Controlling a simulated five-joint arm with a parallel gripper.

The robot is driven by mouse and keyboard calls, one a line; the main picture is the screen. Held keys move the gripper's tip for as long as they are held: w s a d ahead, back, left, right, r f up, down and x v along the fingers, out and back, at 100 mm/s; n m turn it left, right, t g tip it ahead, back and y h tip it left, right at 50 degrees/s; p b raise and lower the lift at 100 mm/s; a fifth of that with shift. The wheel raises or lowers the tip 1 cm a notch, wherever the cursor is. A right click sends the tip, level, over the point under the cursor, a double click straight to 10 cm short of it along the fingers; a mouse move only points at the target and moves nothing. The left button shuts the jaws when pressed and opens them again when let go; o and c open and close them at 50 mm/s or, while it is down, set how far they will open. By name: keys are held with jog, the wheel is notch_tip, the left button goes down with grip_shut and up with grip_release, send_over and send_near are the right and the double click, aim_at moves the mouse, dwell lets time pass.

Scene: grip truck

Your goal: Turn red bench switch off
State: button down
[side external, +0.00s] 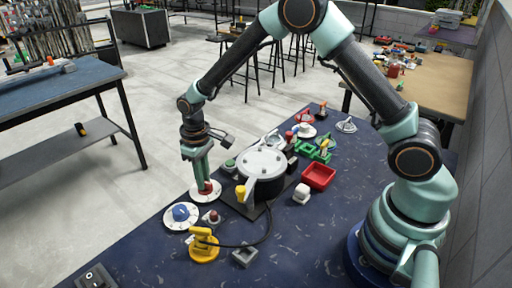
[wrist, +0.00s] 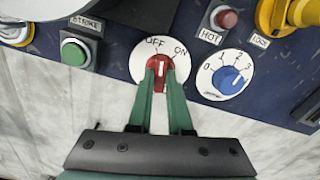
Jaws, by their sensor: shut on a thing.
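The red bench switch (wrist: 160,76) is a knob on a round white plate marked OFF and ON. Its white pointer line stands nearly upright in the wrist view, between the two labels and closer to OFF. My gripper (wrist: 160,66) has its two green fingers shut on the knob, one on each side. In the side view the red switch (side external: 207,187) is at the bench's left edge. My gripper (side external: 203,176) points down onto it and hides part of it.
A blue dial (wrist: 229,80) and a red HOT button (wrist: 227,19) are to the right in the wrist view. A green button (wrist: 74,52) is to the left. A round grey-lidded device (side external: 262,163) stands close right in the side view.

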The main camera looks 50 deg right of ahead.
jog(key=shift+n, duration=1.6)
jog(key=c, duration=0.8)
grip_release()
jog(key=shift+c, duration=0.2)
jog(key=shift+r, duration=0.15)
notch_tip(320, 180, up, 12)
